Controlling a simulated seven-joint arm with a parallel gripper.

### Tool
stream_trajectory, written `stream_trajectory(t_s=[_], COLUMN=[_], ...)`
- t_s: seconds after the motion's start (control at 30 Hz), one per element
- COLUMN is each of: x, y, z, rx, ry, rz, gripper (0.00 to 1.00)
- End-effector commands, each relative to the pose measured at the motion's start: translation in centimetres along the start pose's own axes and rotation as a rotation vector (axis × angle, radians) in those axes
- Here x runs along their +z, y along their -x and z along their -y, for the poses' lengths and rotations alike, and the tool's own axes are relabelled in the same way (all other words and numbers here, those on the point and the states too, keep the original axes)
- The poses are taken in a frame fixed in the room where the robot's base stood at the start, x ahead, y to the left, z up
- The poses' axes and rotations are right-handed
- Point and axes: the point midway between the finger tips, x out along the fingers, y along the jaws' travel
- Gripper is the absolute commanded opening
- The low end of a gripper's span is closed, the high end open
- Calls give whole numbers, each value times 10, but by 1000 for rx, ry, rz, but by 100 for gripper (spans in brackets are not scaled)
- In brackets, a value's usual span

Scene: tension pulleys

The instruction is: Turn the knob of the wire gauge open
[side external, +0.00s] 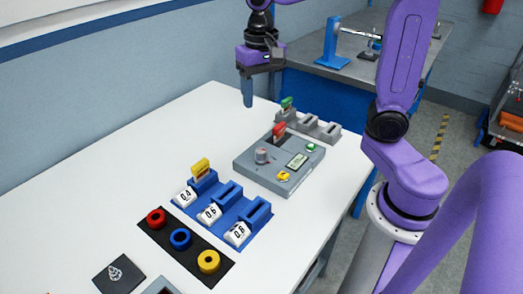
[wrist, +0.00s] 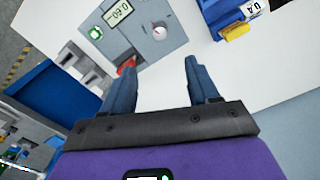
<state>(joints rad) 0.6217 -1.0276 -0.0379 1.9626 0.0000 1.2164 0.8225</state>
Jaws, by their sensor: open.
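The wire gauge (side external: 250,168) is a flat grey box on the white table. Its round grey knob (side external: 261,156) is on the left part of its top, beside a small display (side external: 297,161). In the wrist view the knob (wrist: 160,31) has a small red mark, and the display (wrist: 118,12) seems to read 0.60.
A blue rack (side external: 229,208) with numbered labels and a yellow piece (side external: 200,168) stands in front of the gauge. Grey holders (side external: 307,124) with a green piece are behind it. Red, blue and yellow rings lie on a black mat (side external: 162,235). The table's back left is clear.

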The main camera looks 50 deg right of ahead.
Motion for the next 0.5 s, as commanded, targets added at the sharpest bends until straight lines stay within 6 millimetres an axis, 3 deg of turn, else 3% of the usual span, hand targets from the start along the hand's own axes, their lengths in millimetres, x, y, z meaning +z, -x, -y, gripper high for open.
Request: stream_trajectory(t_s=[0.5], x=[2], y=[-88], z=[-2], rx=[6], ry=[5], rz=[5], gripper=[60])
